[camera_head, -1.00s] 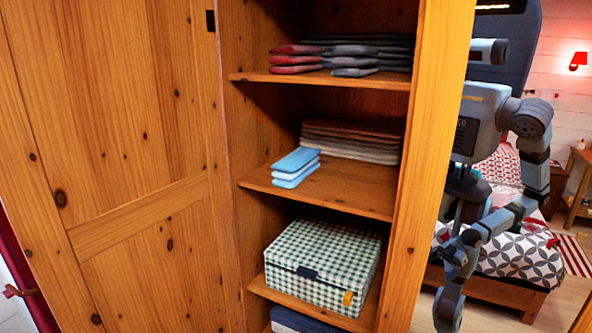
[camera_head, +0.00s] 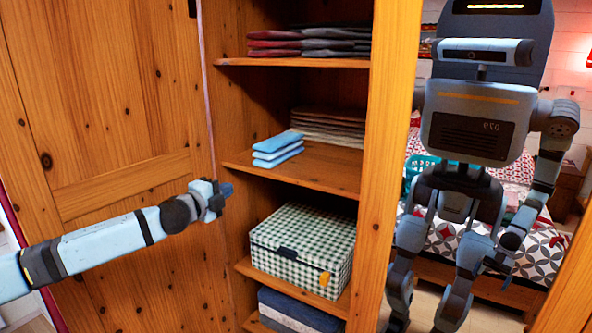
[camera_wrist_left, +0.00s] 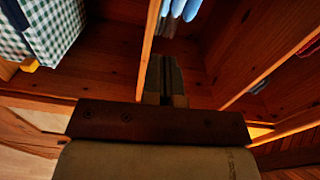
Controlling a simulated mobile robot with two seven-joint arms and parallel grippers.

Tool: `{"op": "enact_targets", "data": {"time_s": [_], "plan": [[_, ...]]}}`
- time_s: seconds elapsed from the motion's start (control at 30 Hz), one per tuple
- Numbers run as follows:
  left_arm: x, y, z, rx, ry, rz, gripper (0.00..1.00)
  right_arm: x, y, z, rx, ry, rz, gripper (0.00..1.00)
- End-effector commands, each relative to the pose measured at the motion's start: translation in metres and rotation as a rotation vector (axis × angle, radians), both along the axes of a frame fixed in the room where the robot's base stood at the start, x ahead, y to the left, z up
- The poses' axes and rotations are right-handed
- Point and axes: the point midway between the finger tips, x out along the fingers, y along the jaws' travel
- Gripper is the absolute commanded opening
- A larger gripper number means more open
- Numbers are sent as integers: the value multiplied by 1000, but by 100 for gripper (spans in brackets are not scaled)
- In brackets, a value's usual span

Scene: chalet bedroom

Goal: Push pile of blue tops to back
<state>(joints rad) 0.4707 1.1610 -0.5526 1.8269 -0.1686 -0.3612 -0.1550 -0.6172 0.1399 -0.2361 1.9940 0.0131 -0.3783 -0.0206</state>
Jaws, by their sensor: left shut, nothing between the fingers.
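The small pile of folded light blue tops (camera_head: 277,149) lies at the front left of the middle shelf (camera_head: 325,170). A wider stack of brown and grey clothes (camera_head: 330,127) lies behind it, toward the back. In the left wrist view the blue tops (camera_wrist_left: 180,8) show at the top edge. My left gripper (camera_head: 227,189) is shut and empty, in front of the cupboard's left side, a little lower than the blue pile and left of it, not touching it. Its fingers show in the left wrist view (camera_wrist_left: 164,76). My right gripper is not directly in view.
A green checked box (camera_head: 300,250) stands on the shelf below, with dark folded cloth (camera_head: 295,310) under it. Red and grey clothes (camera_head: 310,44) lie on the upper shelf. The wooden door (camera_head: 100,110) is at left. The mirrored panel at right reflects my body and a bed.

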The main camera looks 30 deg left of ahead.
Motion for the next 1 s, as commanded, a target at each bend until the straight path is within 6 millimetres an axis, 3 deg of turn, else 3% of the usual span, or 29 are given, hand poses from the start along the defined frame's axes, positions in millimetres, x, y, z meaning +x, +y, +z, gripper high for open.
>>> {"op": "enact_targets", "data": {"time_s": [0.1, 0.27, 0.7, 1.0], "plan": [[2, 14, 20, 40, -25, 16, 0, 1, 0, -1, 0, -2, 1, 100], [14, 14, 24, 41, -29, 19, 0, 2, 0, 6, 0, -4, 0, 100], [102, 6, 25, 40, -28, 18, 0, 3, -1, 36, -1, -10, -4, 100], [138, 3, 22, 41, -28, 17, 0, 2, -6, 40, -8, -7, -12, 100]]}}
